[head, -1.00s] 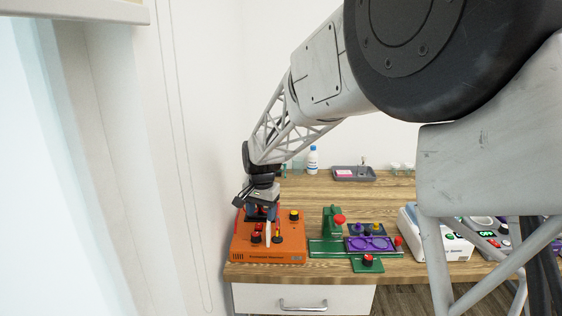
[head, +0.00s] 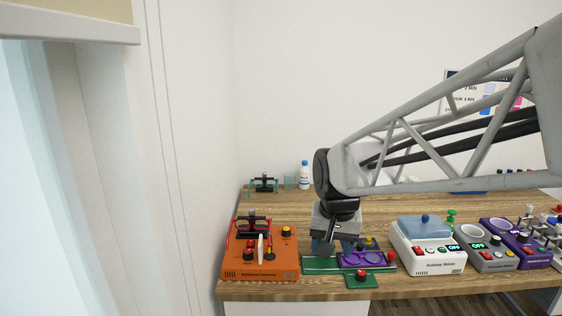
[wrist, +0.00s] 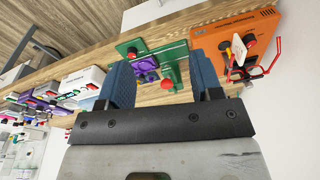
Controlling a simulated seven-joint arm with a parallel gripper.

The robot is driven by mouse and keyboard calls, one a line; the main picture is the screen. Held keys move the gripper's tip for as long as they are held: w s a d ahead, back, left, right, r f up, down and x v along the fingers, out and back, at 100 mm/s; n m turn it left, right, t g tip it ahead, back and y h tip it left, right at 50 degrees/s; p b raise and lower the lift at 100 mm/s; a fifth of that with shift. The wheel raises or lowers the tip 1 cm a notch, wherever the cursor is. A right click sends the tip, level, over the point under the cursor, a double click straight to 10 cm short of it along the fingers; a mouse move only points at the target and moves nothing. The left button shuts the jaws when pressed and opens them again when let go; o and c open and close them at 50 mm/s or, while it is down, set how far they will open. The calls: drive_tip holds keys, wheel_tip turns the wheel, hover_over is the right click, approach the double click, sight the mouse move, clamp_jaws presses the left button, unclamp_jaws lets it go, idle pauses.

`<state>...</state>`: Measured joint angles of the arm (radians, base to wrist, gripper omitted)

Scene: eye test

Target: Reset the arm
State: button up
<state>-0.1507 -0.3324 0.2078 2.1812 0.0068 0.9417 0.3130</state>
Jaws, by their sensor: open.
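My gripper (head: 331,250) is open and points down above the green and purple device (head: 318,265) on the wooden table. It hides part of that device in the head view. In the wrist view, the two blue fingers of my gripper (wrist: 162,75) are spread apart, with the green and purple device (wrist: 172,48) beyond them. I see nothing held between them. The orange machine (head: 258,262) stands to the left of my gripper in the head view, apart from it. It also shows at the upper right of the wrist view (wrist: 262,30).
A white box with a blue-grey lid (head: 428,245) stands right of my gripper. A grey device (head: 487,251) and a purple device (head: 520,248) stand further right. A white bottle (head: 304,175) and a small dark-green stand (head: 263,184) are at the back left. The wooden table (head: 280,215) is bare behind the orange machine.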

drive_tip(key=s+d+f+n, duration=0.1)
drive_tip(key=s+d, duration=0.3)
drive_tip(key=s, duration=0.5)
drive_tip(key=s+d+f+t, duration=0.1)
drive_tip(key=s+d, duration=0.3)
drive_tip(key=s, duration=0.6)
drive_tip(key=shift+s+n+h, duration=0.25)
drive_tip(key=shift+n+h, duration=0.05)
drive_tip(key=shift+n, duration=0.1)
idle(1.0)
